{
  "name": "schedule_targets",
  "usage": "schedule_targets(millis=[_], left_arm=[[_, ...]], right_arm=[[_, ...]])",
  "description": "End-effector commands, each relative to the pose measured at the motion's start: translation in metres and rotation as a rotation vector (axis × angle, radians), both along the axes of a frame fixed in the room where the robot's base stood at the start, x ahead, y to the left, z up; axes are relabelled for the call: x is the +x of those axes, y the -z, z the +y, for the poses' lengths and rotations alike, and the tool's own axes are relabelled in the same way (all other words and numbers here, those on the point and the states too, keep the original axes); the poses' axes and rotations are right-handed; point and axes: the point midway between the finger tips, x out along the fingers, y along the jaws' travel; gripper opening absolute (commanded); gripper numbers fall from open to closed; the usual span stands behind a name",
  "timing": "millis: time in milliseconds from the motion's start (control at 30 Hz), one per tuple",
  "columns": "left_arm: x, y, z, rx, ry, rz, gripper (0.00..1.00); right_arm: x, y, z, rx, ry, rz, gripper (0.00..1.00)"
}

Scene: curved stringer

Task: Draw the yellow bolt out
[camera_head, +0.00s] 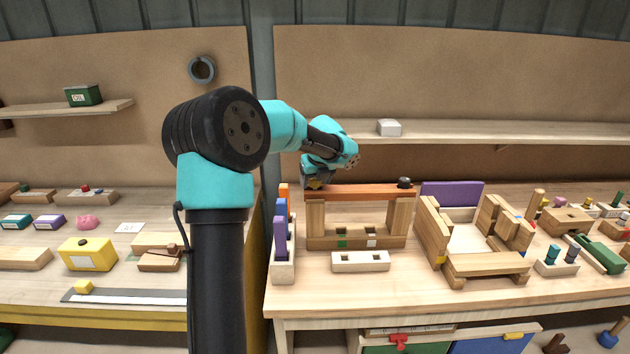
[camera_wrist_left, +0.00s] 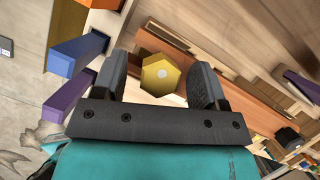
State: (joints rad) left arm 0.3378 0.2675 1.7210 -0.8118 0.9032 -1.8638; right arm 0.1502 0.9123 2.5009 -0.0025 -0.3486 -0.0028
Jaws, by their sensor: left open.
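The yellow bolt (camera_wrist_left: 160,76) shows in the left wrist view as a six-sided head with a pale dot at its middle. It is at the left end of a reddish-brown bar (camera_head: 365,192); its shank is hidden. My left gripper (camera_wrist_left: 159,66) is open, with one dark finger on each side of the bolt head and visible gaps between. In the head view my left gripper (camera_head: 315,182) is over the bar's left end and hides most of the bolt. A black knob (camera_head: 404,182) stands at the bar's right end. My right gripper is not in view.
Wooden posts (camera_head: 398,220) hold the bar up. Close on the left is a rack (camera_head: 284,268) with upright orange, blue and purple pieces. A pale block with two holes (camera_head: 360,261) lies in front. A wooden frame (camera_head: 435,238) stands to the right.

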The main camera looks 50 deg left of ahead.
Motion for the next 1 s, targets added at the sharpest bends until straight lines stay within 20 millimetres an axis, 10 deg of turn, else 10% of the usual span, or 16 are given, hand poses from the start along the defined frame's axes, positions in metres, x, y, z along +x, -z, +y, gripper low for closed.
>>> schedule_targets(millis=[300,1000], left_arm=[[0.0003,0.0023,0.0009,0.0,-0.001,0.0,0.66],[0.0003,0.0021,0.0008,0.0,-0.005,0.0,0.07]], right_arm=[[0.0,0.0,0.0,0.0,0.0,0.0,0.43],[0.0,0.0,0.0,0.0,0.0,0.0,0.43]])
